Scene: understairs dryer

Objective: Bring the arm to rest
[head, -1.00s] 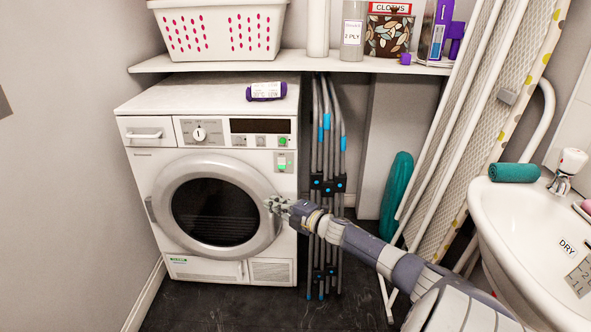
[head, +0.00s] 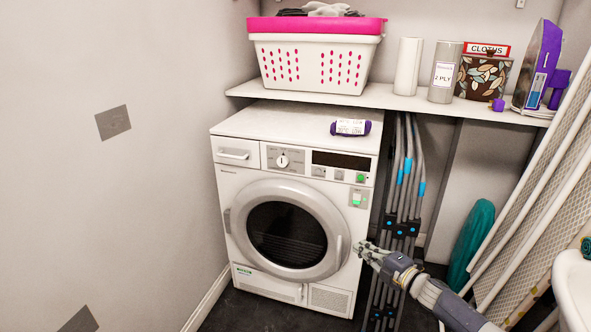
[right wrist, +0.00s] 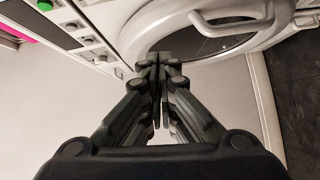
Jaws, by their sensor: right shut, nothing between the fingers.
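My right gripper (head: 366,248) is shut and empty, in front of the dryer's lower right side in the head view. In the right wrist view its fingers (right wrist: 159,62) meet, with the dryer door (right wrist: 225,25) beyond them. The white dryer (head: 228,190) stands against the left wall with its round door (head: 290,235) closed. A green light shows on its panel, and another green-lit switch (head: 357,198) sits below. My left gripper is not in view.
A purple rolled item with a white label (head: 351,127) lies on the dryer. Above, a shelf (head: 390,98) holds a laundry basket (head: 315,60), rolls and boxes. A folded airer (head: 398,200), a teal bag (head: 472,240), an ironing board (head: 530,210) and a basin (head: 575,285) crowd the right.

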